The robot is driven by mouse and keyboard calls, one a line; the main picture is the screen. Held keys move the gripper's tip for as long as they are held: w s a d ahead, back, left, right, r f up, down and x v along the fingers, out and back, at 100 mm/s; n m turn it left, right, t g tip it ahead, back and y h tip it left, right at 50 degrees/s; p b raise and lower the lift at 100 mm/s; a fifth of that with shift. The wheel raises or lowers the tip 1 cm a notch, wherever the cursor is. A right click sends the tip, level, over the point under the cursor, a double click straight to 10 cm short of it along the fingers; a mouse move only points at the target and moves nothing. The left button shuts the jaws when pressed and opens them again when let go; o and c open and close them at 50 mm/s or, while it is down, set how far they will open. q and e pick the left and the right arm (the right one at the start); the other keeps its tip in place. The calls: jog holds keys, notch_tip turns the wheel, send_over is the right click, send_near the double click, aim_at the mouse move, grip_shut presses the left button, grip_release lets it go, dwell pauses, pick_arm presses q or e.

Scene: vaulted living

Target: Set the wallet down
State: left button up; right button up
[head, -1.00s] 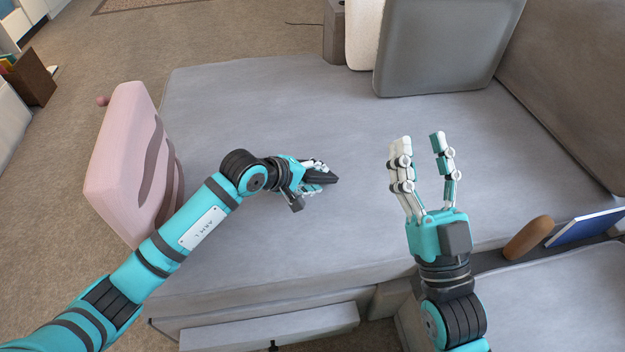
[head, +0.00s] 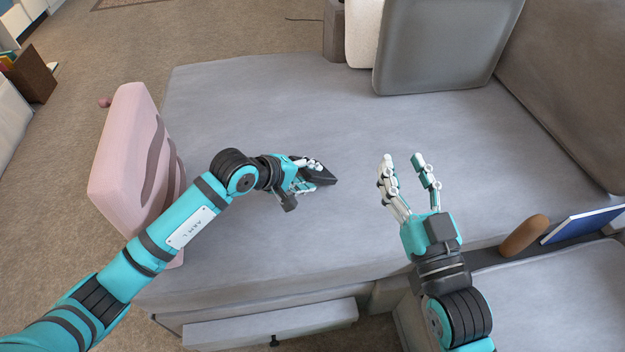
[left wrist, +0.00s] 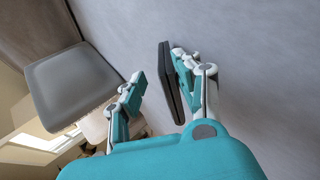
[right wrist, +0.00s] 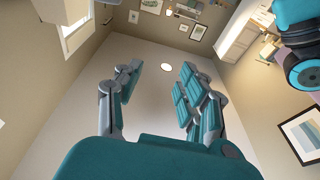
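The dark wallet (head: 321,174) is at the middle of the grey couch seat (head: 270,110), at the fingers of my left gripper (head: 312,174). In the left wrist view the wallet (left wrist: 171,82) is between the spread fingers of the left gripper (left wrist: 158,92). It lies against or very near the right-hand fingers, with a clear gap to the left-hand one. I cannot tell if it rests fully on the seat. My right gripper (head: 402,170) is open and empty over the couch to the right; the right wrist view also shows its fingers (right wrist: 160,90) apart.
A pink cushion (head: 125,150) stands at the couch's left edge. A grey cushion (head: 435,45) and a white one (head: 361,35) are at the back. A brown rounded object (head: 524,236) and a blue book (head: 583,226) lie at right. The seat around the wallet is clear.

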notch_tip(320, 180, down, 11)
jog(key=s+d+g+h+p, duration=0.2)
jog(key=g+p, duration=0.1)
jog(key=g, duration=0.4)
pick_arm(q)
notch_tip(320, 180, up, 8)
jog(key=s+a+p, duration=0.1)
jog(key=p, duration=0.1)
jog(key=shift+s+a, duration=0.25)
jog(key=shift+a, duration=0.1)
pick_arm(e)
jog(key=s+d+f+g+h, duration=0.2)
jog(key=s+d+f+g, duration=0.2)
jog(key=s+f+g, duration=0.3)
jog(key=s, duration=0.4)
jog(key=shift+f+m, duration=0.25)
jog(key=shift+m, duration=0.15)
pick_arm(q)
jog(key=shift+s+f, duration=0.15)
pick_arm(e)
jog(key=shift+s, duration=0.1)
